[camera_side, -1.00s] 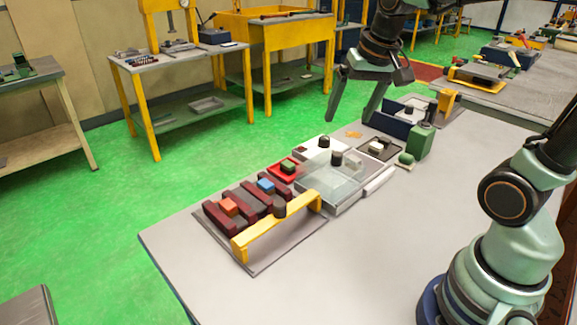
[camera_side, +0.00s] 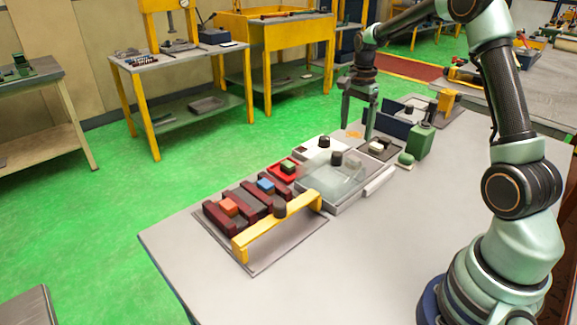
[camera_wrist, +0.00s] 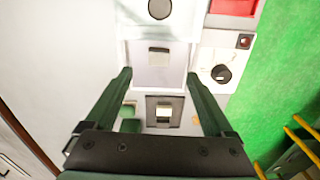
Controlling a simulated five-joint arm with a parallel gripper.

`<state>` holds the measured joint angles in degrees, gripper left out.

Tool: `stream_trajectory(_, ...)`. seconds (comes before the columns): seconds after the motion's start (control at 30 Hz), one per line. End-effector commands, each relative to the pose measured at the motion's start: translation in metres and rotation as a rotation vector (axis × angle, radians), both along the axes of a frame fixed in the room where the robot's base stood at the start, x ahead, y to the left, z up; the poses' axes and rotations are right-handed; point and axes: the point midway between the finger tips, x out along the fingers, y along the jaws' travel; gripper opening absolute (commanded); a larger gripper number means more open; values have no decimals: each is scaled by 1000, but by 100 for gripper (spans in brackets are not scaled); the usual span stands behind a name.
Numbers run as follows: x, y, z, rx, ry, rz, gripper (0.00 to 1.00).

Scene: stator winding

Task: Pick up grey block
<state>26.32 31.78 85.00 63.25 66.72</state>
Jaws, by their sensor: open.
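A small grey block (camera_wrist: 159,57) shows in the wrist view in a pale, box-like tray, ahead of my fingertips. In the side view a grey shape (camera_side: 352,162) under the clear cover may be the same block; I cannot tell for sure. My gripper (camera_side: 356,132) points down over the back of the bench, behind the clear-covered box. Its two fingers are apart, with nothing held between them in the wrist view (camera_wrist: 158,75). A pale block (camera_wrist: 163,113) on a dark square plate lies between the fingers in that view, lower down.
The clear-covered box (camera_side: 325,180) has a black knob. A yellow bridge handle (camera_side: 275,226) stands over dark red slots with orange and blue blocks. A green container (camera_side: 421,141) stands right. The bench front is clear.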

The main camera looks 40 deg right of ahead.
Motion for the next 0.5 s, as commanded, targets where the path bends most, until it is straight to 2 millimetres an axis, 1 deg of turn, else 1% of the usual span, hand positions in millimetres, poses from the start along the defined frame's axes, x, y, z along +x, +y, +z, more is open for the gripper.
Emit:
stream_trajectory(0.03, -1, 0, -11, 2, 5, 1, 88)
stream_trajectory(0.2, -1, 0, -35, 1, 3, 2, 88)
stream_trajectory(0.43, -1, -2, -50, 1, 2, 3, 88)
stream_trajectory(0.5, -2, -4, -59, 1, 3, 3, 88)
